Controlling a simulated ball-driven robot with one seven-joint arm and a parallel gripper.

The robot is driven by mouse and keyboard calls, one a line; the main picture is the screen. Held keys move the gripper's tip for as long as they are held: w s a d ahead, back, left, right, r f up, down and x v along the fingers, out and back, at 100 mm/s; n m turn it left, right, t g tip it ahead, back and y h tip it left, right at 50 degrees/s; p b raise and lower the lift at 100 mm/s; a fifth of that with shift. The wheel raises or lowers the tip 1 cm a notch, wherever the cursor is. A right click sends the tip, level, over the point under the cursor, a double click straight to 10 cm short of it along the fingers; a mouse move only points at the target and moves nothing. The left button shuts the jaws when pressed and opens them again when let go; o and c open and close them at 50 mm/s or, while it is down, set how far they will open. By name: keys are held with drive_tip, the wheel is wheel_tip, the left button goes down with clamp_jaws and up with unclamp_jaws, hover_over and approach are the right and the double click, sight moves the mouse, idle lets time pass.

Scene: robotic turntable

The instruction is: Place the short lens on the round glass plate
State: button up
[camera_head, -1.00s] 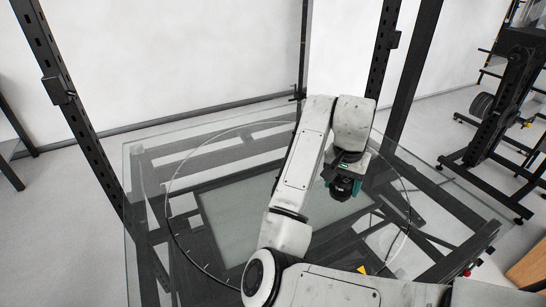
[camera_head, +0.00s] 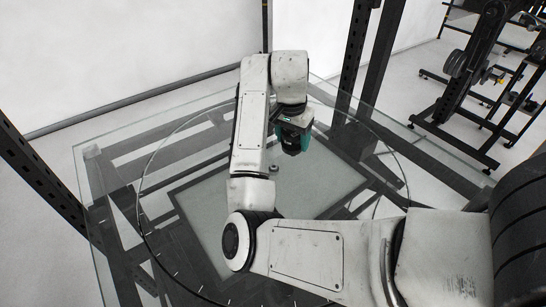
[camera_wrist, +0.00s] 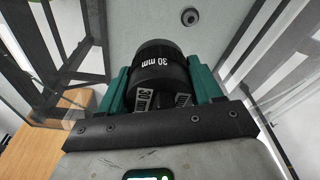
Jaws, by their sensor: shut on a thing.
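My gripper (camera_head: 294,132) hangs below my bent forearm over the round glass plate (camera_head: 186,128). In the wrist view my gripper (camera_wrist: 159,76) has its two green fingers shut on the sides of a black cylindrical lens (camera_wrist: 157,56) marked "30 mm". The lens points away from the wrist, with pale glass beyond it. In the head view the lens (camera_head: 291,148) is a dark shape between the fingers, partly hidden by them. I cannot tell how much gap lies between the lens and the plate. My arm hides part of the plate.
Dark frame posts (camera_head: 356,50) stand behind. A rack (camera_head: 478,70) is at right. Glass around the gripper looks clear.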

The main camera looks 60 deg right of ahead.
drive_tip(key=shift+w+d+f+p, duration=0.1)
drive_tip(key=shift+w+f+p, duration=0.1)
drive_tip(key=shift+w+f, duration=1.1)
drive_tip(key=shift+w+d+f+p, duration=0.2)
drive_tip(key=shift+w+f, duration=0.5)
drive_tip(key=shift+f, duration=1.15)
drive_tip(key=shift+w+d+f+p, duration=0.1)
drive_tip(key=shift+w+f+p, duration=0.1)
drive_tip(key=shift+w+f, duration=1.1)
drive_tip(key=shift+s+f, duration=0.3)
drive_tip(key=shift+f, duration=0.05)
drive_tip(key=shift+f, duration=0.1)
drive_tip(key=o, duration=1.3)
drive_tip(key=shift+a, duration=0.1)
wheel_tip(320, 180, up, 12)
drive_tip(key=a+b, duration=0.1)
drive_tip(key=shift+a, duration=0.4)
